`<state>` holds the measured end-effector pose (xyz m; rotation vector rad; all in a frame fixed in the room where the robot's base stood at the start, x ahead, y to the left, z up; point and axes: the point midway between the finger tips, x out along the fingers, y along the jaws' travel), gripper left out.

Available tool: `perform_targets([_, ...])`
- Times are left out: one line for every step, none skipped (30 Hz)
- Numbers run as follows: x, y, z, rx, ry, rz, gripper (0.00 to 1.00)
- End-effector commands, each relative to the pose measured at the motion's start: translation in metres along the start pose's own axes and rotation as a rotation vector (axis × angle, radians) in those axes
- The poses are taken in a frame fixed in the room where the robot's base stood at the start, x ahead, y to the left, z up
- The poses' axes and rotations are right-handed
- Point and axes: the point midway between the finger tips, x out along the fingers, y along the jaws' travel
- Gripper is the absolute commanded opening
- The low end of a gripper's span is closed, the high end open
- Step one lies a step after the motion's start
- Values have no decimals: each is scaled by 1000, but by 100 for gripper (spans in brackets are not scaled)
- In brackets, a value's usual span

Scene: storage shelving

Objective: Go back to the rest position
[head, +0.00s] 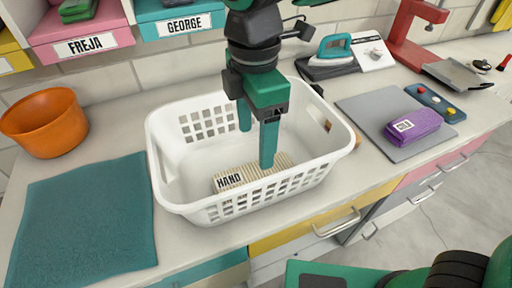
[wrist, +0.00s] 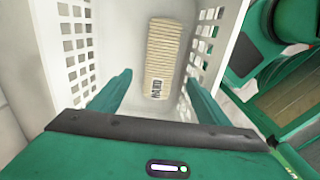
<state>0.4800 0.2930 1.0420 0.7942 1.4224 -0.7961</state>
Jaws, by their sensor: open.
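My gripper (head: 257,145) is open, with its green fingers reaching down into a white laundry basket (head: 175,185) on the counter. A beige ribbed folded towel (head: 262,173) with a label reading HAND lies at the bottom of the basket. In the wrist view, the towel (wrist: 166,50) lies beyond the two spread fingertips (wrist: 158,85), with nothing between them. In the head view one finger overlaps the towel; I cannot tell whether it touches it.
A teal mat (head: 85,225) and an orange bowl (head: 42,122) are left of the basket. A purple folded cloth (head: 414,125) lies on a grey board (head: 375,110) to the right. An iron (head: 335,48) stands behind. Labelled bins (head: 85,45) hang above at the back left.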

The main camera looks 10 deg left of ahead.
Motion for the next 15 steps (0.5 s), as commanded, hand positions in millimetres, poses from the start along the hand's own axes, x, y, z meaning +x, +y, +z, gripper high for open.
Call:
perform_targets([-6, 1, 0, 1, 1, 2, 70])
perform_targets([-9, 1, 0, 0, 1, 2, 70])
perform_targets([-12, 0, 0, 0, 0, 0, 70])
perform_targets([-14, 0, 0, 0, 0, 0, 70])
perform_targets([-15, 0, 0, 0, 0, 1, 70])
perform_targets([-17, 0, 0, 0, 0, 1, 70])
perform_targets([-18, 0, 0, 0, 0, 1, 70])
perform_targets([-18, 0, 0, -1, 0, 1, 70])
perform_targets([-18, 0, 0, -1, 0, 1, 70])
perform_targets([-18, 0, 0, -1, 0, 0, 70])
perform_targets([-18, 0, 0, -1, 0, 0, 70])
perform_targets([-18, 0, 0, -1, 0, 0, 70])
perform_targets([-18, 0, 0, -1, 0, 0, 70])
perform_targets([-18, 0, 0, -1, 0, 0, 70])
perform_targets([-18, 0, 0, -1, 0, 0, 70])
